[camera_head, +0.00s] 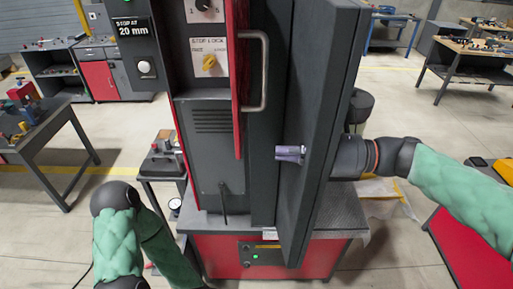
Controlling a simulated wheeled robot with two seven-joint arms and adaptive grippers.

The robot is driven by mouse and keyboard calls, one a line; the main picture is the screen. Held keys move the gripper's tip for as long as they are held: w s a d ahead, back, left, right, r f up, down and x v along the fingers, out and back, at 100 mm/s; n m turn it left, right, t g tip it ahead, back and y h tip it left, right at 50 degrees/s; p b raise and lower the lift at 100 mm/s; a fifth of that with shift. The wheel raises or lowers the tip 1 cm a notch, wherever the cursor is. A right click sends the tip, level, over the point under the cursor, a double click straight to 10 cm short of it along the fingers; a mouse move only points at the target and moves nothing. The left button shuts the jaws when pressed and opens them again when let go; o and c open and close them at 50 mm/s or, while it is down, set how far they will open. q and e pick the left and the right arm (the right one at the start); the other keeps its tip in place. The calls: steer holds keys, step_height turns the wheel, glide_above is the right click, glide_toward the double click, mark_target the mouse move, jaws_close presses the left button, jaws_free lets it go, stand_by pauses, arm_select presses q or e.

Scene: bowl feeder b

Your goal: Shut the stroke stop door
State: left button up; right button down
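The dark grey door (327,105) stands out from the machine cabinet (210,145), tall and upright, on its right side. I take it as the stroke stop door; no label shows on it. My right gripper (279,152) is at the door's middle height. Its wrist comes from the right and is partly hidden by the door; its small lavender fingers show against the door's left face, close together, with nothing seen between them. Whether they press on the door is unclear. My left arm is at the lower left, and its gripper is not in view.
A silver bar handle (264,72) stands on a red-edged panel left of the door. A yellow knob (209,63) sits under a stop lock label. A red base (226,258) is below. A bench (40,130) stands left, and a red-sided table (462,250) right.

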mark_target(241, 150)
steer(key=shift+w+a, duration=0.15)
steer(key=shift+a, duration=1.4)
steer(key=shift+w+a, duration=0.1)
steer(key=shift+a, duration=1.4)
steer(key=shift+a+p, duration=0.1)
steer(key=shift+p, duration=0.2)
